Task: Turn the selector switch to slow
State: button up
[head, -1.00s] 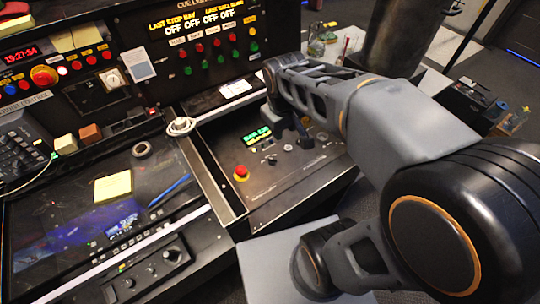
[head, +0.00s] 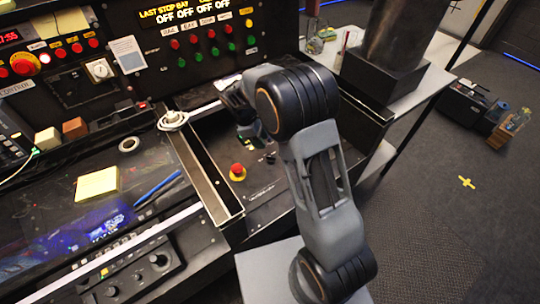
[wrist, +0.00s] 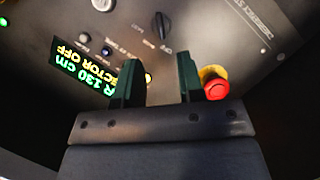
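The selector switch (wrist: 161,25) is a black knob on the dark control panel, at the top middle of the wrist view. Small labels sit near it, one reading OFF. A lit display (wrist: 85,72) shows "130 cm" and "ECTOR OFF", partly cut off. My gripper (wrist: 158,75) has two dark green fingers, spread apart with nothing between them. The knob lies beyond the fingertips and apart from them. In the head view my arm covers much of this panel, and I cannot pick out the selector surely there.
A red mushroom button (wrist: 214,86) on a yellow base is close beside the right finger; it also shows in the head view (head: 237,171). Small buttons and a round silver part (wrist: 102,4) lie near the display. A dark cylinder (head: 397,35) stands behind the panel.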

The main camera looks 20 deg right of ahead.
aim_at(271, 157)
jog(key=x, duration=0.8)
jog(key=shift+d+f, duration=0.1)
jog(key=shift+f, duration=0.15)
jog(key=shift+c, duration=0.3)
grip_shut()
